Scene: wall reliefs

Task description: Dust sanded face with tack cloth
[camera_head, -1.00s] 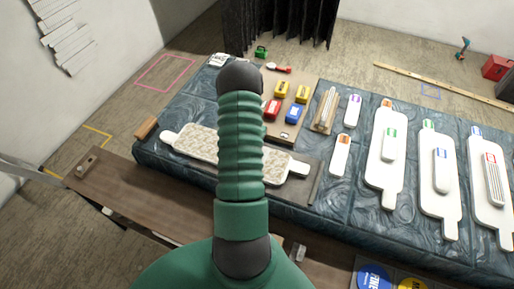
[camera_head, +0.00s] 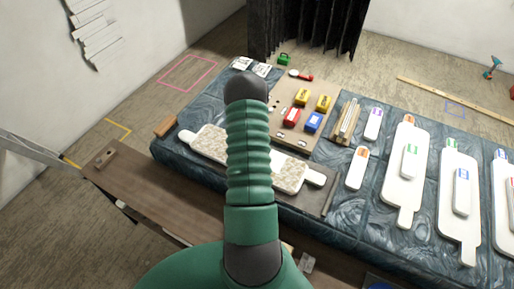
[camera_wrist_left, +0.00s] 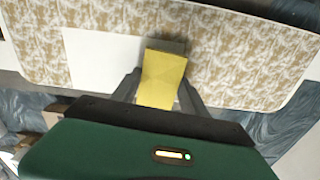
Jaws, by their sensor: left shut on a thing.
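The yellow tack cloth (camera_wrist_left: 162,75) is a folded pad between the fingers of my left gripper (camera_wrist_left: 158,84) in the left wrist view. The gripper is shut on it. It is over the brown-and-white patterned panel (camera_wrist_left: 230,55), beside a plain white rectangular patch (camera_wrist_left: 100,55) on that panel. I cannot tell whether the cloth touches the panel. In the head view the panel (camera_head: 208,146) lies flat on the table, with rounded white tabs at its ends. My green ribbed arm covers its middle and hides the left gripper. My right gripper is in neither view.
The table (camera_head: 345,205) has a dark swirled cover. Red, yellow and blue blocks (camera_head: 313,122) sit on a brown board behind the panel. Several white paddle-shaped boards (camera_head: 405,165) lie to the right. A brown wooden plank (camera_head: 150,195) runs along the front.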

